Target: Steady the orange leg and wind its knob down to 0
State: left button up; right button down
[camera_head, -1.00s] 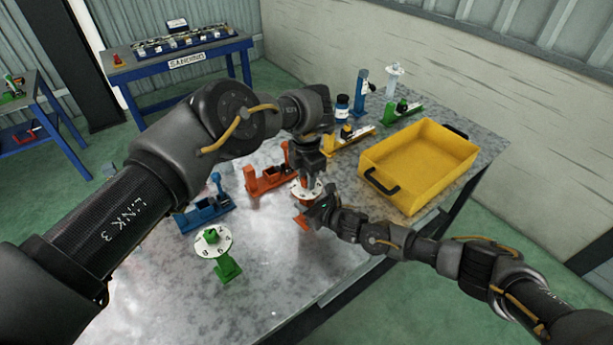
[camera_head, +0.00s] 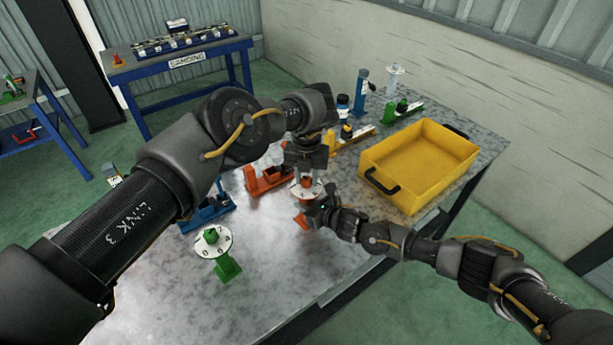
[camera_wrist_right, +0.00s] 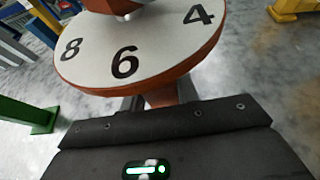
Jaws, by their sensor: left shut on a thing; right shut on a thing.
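The orange leg (camera_head: 301,220) stands upright near the middle of the metal table, with a white numbered dial (camera_head: 295,191) and an orange knob (camera_head: 306,182) on top. My left gripper (camera_head: 305,174) comes from above and is shut on the knob. My right gripper (camera_head: 314,204) is shut on the leg just below the dial. In the right wrist view its fingers (camera_wrist_right: 160,97) flank the orange stem (camera_wrist_right: 160,92). There the dial (camera_wrist_right: 140,45) shows 8, 6 and 4 along its near rim; the 0 is not visible. The knob's top is outside that view.
A green leg with a white dial (camera_head: 212,246) stands at the front left. An orange holder (camera_head: 268,183) and a blue holder (camera_head: 203,217) lie to the left. A yellow bin (camera_head: 415,178) stands to the right. The table's front middle is clear.

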aim_at(307, 179)
pick_arm(q)
jog(key=shift+w+r+n, duration=0.1)
jog(key=shift+n, duration=0.4)
pick_arm(e)
jog(key=shift+f, duration=0.2)
jog(key=shift+d, duration=0.1)
pick_arm(q)
jog(key=o, duration=1)
pick_arm(e)
jog(key=shift+s, duration=0.15)
pick_arm(q)
notch_tip(307, 179, up, 12)
jog(key=shift+r, duration=0.1)
pick_arm(e)
jog(key=shift+r, duration=0.1)
jog(key=c, duration=0.8)
grip_release()
jog(key=shift+o, duration=0.2)
